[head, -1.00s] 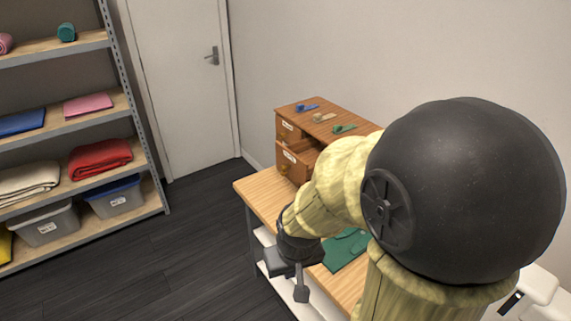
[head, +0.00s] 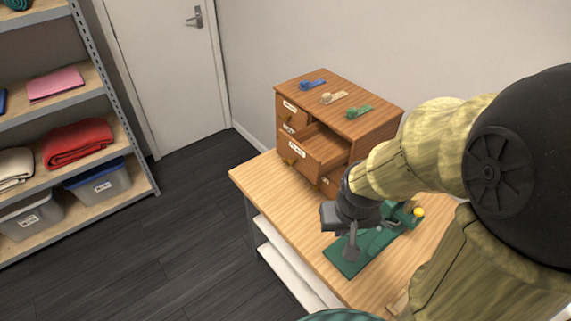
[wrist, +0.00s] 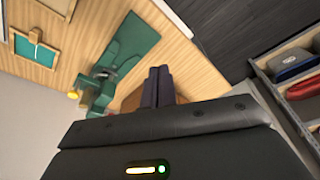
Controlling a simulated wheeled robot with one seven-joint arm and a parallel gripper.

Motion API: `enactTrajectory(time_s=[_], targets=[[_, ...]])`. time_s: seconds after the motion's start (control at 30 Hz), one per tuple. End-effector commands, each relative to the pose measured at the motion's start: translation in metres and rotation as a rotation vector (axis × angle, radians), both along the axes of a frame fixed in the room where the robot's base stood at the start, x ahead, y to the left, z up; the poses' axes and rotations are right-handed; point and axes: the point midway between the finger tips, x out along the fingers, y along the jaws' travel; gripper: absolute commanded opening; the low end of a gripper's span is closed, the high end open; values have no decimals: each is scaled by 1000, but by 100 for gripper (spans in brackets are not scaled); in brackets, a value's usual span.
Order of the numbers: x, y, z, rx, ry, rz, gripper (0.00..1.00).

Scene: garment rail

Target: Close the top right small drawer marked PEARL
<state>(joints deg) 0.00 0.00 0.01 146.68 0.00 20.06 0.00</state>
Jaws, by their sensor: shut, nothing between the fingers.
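The wooden drawer cabinet (head: 375,125) stands at the back of the table. Its top right small drawer (head: 322,147) is pulled out, showing an empty-looking interior; the label on its front is too small to read. The small drawer to its left (head: 289,108) looks shut. My gripper (head: 350,248) is over the green mat, in front of and to the right of the open drawer, and apart from it. In the wrist view my gripper's fingers (wrist: 158,86) are together with nothing between them. My arm hides the cabinet's lower right part.
A green mat (head: 345,262) and a green device with a yellow knob (head: 418,211) lie on the table (head: 262,182). Blue, beige and green tape-like items (head: 333,97) sit on the cabinet. A shelf (head: 105,120) stands left. The table left of the mat is clear.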

Motion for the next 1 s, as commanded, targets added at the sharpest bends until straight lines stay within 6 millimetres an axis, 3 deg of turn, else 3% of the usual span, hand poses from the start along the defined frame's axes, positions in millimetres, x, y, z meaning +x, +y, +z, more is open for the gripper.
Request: enactTrajectory(time_s=[0.27,0.43,0.67,1.0], targets=[[1,1,-2,-4,8,13,0],[9,7,-16,-50,88,135,0],[32,23,-57,-248,321,508,0],[83,47,-100,-756,670,1044,0]])
